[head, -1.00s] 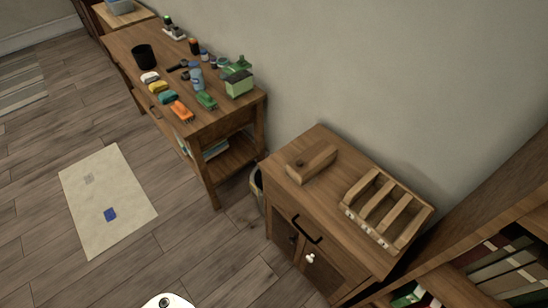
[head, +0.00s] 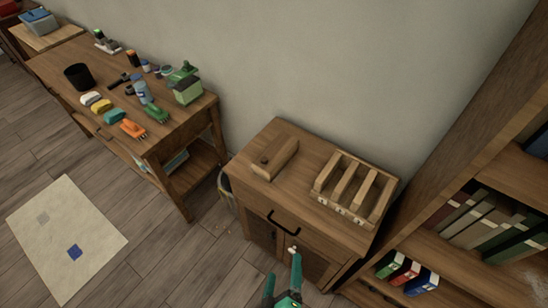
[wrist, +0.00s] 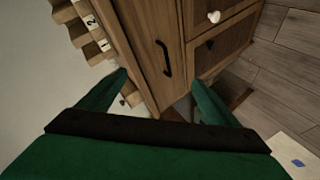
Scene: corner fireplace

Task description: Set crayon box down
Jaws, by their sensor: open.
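My gripper (head: 283,272) is at the bottom of the head view, in front of the low wooden cabinet (head: 325,241). Its green fingers are apart with nothing between them, and the wrist view shows the same open gripper (wrist: 160,78) facing the cabinet's front and dark handle (wrist: 164,58). On the desk (head: 185,128) at left lie an orange box with pale tips (head: 132,129) and a similar green one (head: 156,113). They look like crayon boxes; I cannot tell which one is meant. Neither is near my gripper.
The cabinet top carries a wooden block (head: 275,158) and a slotted wooden rack (head: 352,188). A bookshelf (head: 440,247) with binders stands close at right. A bin (head: 224,187) sits between desk and cabinet. Floor at left is open around a pale mat (head: 66,240).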

